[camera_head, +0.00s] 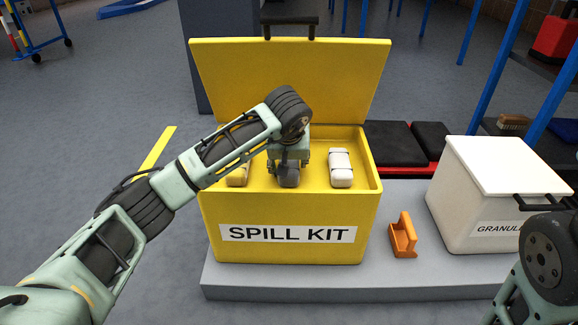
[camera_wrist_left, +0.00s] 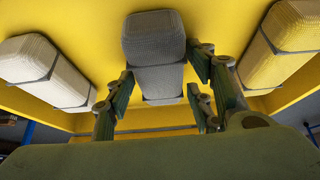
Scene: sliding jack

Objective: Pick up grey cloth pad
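The grey cloth pad (camera_head: 289,175) sits in the middle of the open yellow spill kit box, between a yellow pad (camera_head: 237,173) and a white pad (camera_head: 340,167). My left gripper (camera_head: 289,163) reaches down into the box over the grey pad and partly hides it. In the left wrist view the grey pad (camera_wrist_left: 154,45) lies between the fingers of my left gripper (camera_wrist_left: 160,82), with a dark band across it. The fingers stand apart on both sides, with narrow gaps at the pad's sides. My right arm shows at the lower right, but its gripper is out of view.
The spill kit box (camera_head: 290,250) stands on a grey platform (camera_head: 300,285), its lid (camera_head: 290,75) raised behind. An orange bracket-like object (camera_head: 403,237) and a white granule bin (camera_head: 495,190) stand to the right. Box walls surround the left gripper.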

